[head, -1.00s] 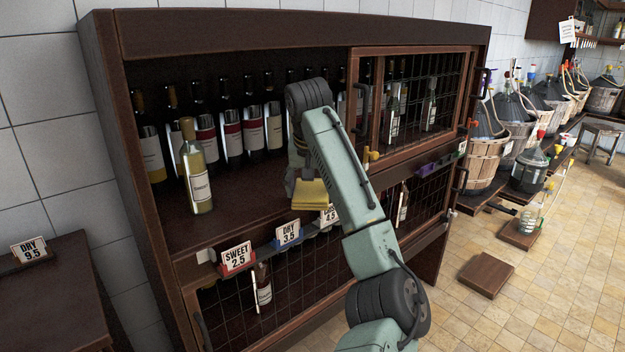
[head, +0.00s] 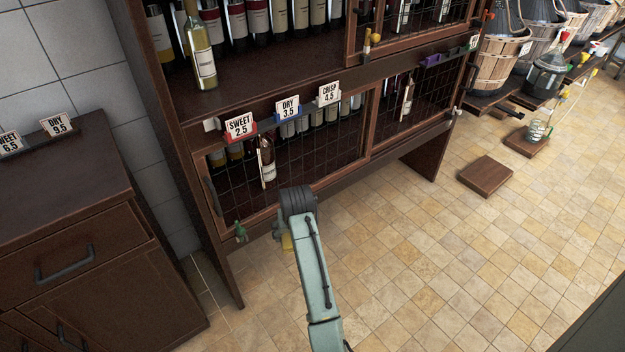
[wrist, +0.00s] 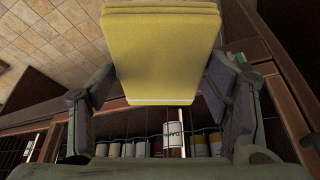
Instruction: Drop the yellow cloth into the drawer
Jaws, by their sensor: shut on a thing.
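The yellow cloth (wrist: 165,55) is folded into a flat stack and fills the upper middle of the wrist view, between the two fingers. My gripper (wrist: 160,95) is shut on it.
The wine cabinet (head: 330,188) holds several bottles and has price cards SWEET, DRY and CRISP along its middle rail. A low wooden block (head: 487,176) lies on the tiled floor (head: 420,270). The floor right of my arm is mostly clear.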

